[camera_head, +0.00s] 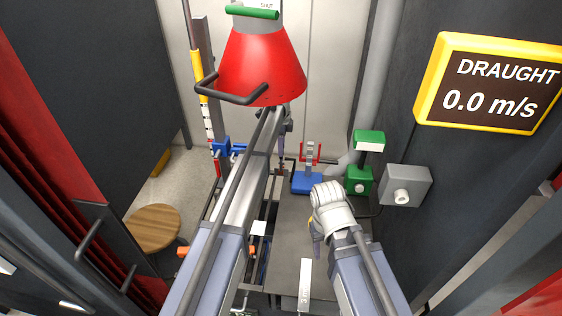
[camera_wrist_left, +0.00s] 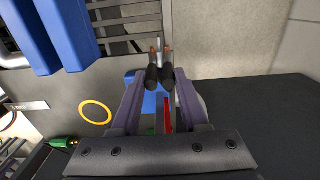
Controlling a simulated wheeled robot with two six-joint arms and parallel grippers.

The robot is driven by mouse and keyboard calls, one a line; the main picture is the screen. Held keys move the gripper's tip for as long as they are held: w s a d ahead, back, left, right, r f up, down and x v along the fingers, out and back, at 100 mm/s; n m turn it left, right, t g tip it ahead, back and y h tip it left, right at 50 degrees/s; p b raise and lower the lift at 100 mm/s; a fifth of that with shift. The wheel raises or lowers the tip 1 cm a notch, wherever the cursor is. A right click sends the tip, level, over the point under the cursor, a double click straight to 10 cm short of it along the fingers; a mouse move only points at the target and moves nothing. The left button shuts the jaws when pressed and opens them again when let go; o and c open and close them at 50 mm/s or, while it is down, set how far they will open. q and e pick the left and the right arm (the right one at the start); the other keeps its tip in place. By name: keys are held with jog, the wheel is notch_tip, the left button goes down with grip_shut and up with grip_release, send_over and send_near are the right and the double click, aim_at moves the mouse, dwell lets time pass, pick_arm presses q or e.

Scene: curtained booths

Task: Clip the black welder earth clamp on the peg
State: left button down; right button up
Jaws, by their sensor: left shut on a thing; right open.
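My left gripper (camera_wrist_left: 160,84) is shut on the black welder earth clamp (camera_wrist_left: 153,77). The clamp shows two black handles between the purple fingers and copper-coloured jaw tips beyond them. A thin pale upright piece shows between the tips; I cannot tell if it is the peg or part of the clamp. In the head view the left gripper (camera_head: 282,148) hangs at the far end of my left arm, left of a blue stand (camera_head: 307,184) with red brackets and a grey post. The clamp is hard to make out there. My right gripper (camera_head: 316,238) is open, low over the grey bench.
A red lamp-like hood (camera_head: 262,68) hangs above my left arm. A green-and-grey device (camera_head: 360,180) and a grey wall box (camera_head: 405,186) stand at the right. A round wooden stool (camera_head: 152,228) is at the left. Bare grey bench (camera_head: 290,222) lies between my arms.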

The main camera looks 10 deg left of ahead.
pick_arm(q)
jog(key=shift+r+p, duration=2.5)
jog(key=shift+r, duration=0.2)
pick_arm(e)
jog(key=shift+r, duration=2.7)
pick_arm(q)
jog(key=shift+w, duration=0.15)
pick_arm(e)
jog(key=shift+w, duration=0.1)
